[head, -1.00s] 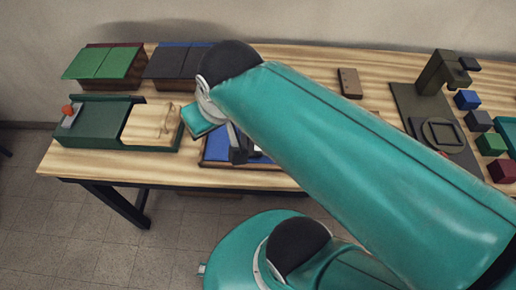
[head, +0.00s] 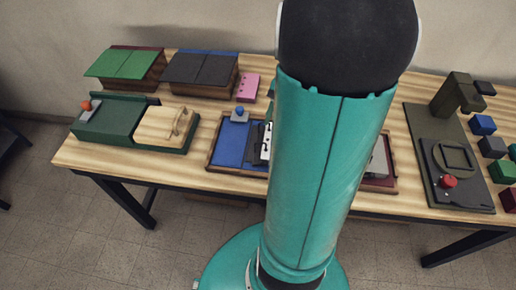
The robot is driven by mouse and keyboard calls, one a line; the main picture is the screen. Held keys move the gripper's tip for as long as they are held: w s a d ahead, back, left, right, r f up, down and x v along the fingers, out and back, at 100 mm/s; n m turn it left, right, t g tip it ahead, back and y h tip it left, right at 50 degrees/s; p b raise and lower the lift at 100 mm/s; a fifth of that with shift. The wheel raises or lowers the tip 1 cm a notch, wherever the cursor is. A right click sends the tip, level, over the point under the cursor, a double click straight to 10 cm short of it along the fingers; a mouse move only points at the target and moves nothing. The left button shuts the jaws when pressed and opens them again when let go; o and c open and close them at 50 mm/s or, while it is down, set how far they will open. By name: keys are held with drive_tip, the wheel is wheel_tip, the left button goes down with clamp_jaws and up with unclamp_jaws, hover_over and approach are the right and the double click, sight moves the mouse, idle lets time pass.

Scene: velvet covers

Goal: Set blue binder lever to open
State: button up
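A blue panel (head: 231,146), which seems to be the blue binder, lies in a wooden-edged tray (head: 213,160) in the middle of the table. A grey fitting with a blue knob (head: 239,113) sits at its back edge. I cannot tell whether this is the lever or how it is set. A black and white metal part (head: 266,142) shows to the panel's right, cut off by my arm. My upright arm hides the tray's middle. My gripper is hidden behind the arm, so its place and state do not show.
Green-topped (head: 122,63) and dark-topped (head: 201,72) boxes stand behind. A pink block (head: 248,87) lies behind the tray. A dark press with a red button (head: 449,181) and several cubes are right.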

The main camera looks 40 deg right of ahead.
sight(264, 161)
drive_tip(key=x, duration=1.3)
drive_tip(key=shift+s+a+f, duration=0.1)
drive_tip(key=shift+a+f, duration=0.05)
drive_tip(key=shift+f, duration=0.05)
drive_tip(key=shift+c, duration=0.2)
drive_tip(key=c, duration=0.9)
